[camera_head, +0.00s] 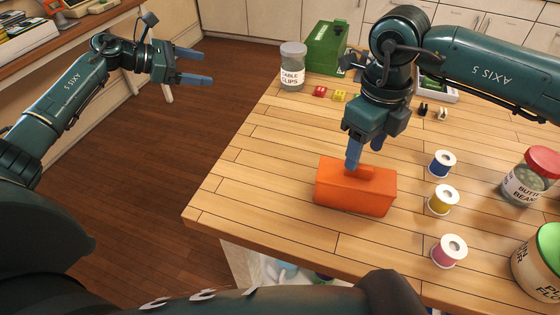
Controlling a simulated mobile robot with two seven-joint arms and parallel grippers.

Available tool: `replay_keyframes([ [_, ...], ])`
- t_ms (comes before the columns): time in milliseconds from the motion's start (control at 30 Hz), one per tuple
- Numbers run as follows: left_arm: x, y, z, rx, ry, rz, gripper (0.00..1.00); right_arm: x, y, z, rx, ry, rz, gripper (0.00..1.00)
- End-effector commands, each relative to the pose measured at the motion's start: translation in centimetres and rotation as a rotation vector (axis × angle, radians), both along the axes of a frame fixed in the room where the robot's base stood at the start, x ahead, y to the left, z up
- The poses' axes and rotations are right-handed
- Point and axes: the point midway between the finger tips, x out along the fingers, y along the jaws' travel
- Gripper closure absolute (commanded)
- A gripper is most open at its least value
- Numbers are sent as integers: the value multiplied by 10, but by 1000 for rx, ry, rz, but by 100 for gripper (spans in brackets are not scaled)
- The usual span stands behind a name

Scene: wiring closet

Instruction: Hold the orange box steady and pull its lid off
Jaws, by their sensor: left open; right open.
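The orange box (352,196) stands upright on the wooden table near its front left edge. Its orange lid with a raised handle (372,174) sits on top. My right gripper (364,160) points down right above the lid, its blue fingers open around or just beside the handle. One finger hides part of the handle, so I cannot tell whether they touch. My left gripper (196,66) is open and empty, out over the floor to the left of the table, well away from the box.
A cable clips jar (292,68), a green box (327,48) and small clips are behind. A red-lidded jar (530,177) and a green-lidded can (540,262) stand at right. The tabletop left of the box is clear.

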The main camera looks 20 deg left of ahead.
Motion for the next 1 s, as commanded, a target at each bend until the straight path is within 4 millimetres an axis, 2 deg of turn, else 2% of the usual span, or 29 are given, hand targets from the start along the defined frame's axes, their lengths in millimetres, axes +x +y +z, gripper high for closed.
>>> replay_keyframes([
  [267,-22,-79,-40,-88,21,-192,15,0,0,0,0,0,0,45],
  [367,-39,-119,-58,-144,26,-288,15,0,0,0,0,0,0,45],
  [500,-75,-182,-80,-254,18,-443,15,0,0,0,0,0,0,45],
  [600,-102,-218,-87,-334,0,-532,15,0,0,0,0,0,0,45],
  [700,-123,-242,-90,-397,-20,-594,15,0,0,0,0,0,0,45],
  [800,-137,-256,-90,-439,-38,-631,15,0,0,0,0,0,0,45],
  [1000,-144,-274,-90,-464,-49,-654,15,0,0,0,0,0,0,45],
])
